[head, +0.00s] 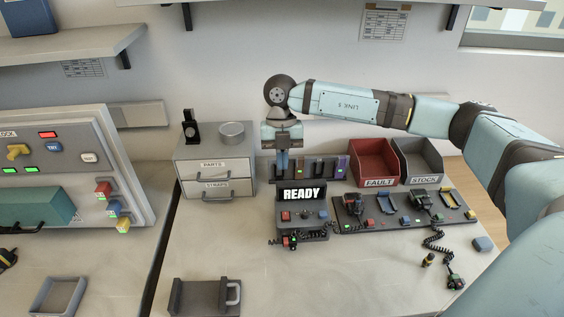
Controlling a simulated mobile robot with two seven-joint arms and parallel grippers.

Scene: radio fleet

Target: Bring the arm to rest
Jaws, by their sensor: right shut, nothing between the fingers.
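My right arm comes in from the right edge and reaches across the back of the bench. My right gripper (282,165) points down at the arm's far end, above and behind the console (303,225) with the READY display. Its fingers are together and hold nothing. Its tips are close to the slotted rack (312,168) behind the display; I cannot tell whether they touch it. My left gripper does not show.
A drawer cabinet (214,172) stands left of the gripper. A red FAULT bin (374,163) and a grey STOCK bin (419,160) stand to the right. A strip of radios (405,212) lies in front of them. The front middle of the bench (330,280) is clear.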

